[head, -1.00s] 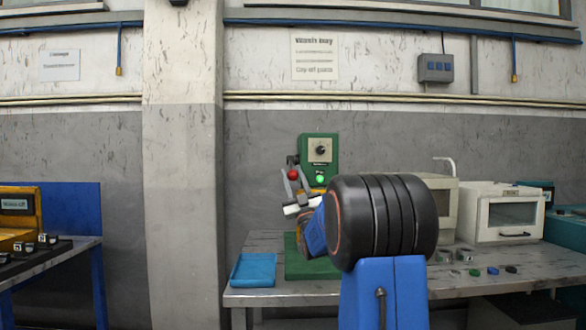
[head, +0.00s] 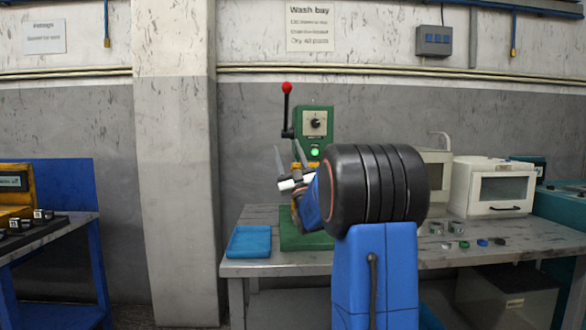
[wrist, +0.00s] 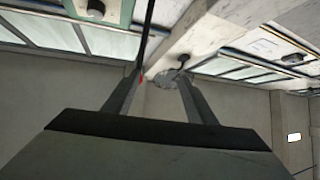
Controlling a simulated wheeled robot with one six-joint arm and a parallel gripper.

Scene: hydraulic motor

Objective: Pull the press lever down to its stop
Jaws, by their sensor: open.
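The green press (head: 327,119) stands at the back of the workbench, with a round dial and a lit green light on its front. Its lever (head: 287,115) is a dark rod with a red ball knob (head: 287,87), standing nearly straight up at the press's left side. My gripper (head: 289,155) is open and empty, below the knob and in front of the press. In the wrist view the two fingers (wrist: 158,85) are spread apart. A dark rod (wrist: 149,30) runs past them with a small red spot at its end, seemingly the lever. My arm hides the press's lower right.
A blue tray (head: 249,242) and a green base plate (head: 292,240) lie on the bench (head: 440,262). A white oven-like box (head: 492,187) and several small parts stand to the right. A separate blue-legged table (head: 60,245) is at left.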

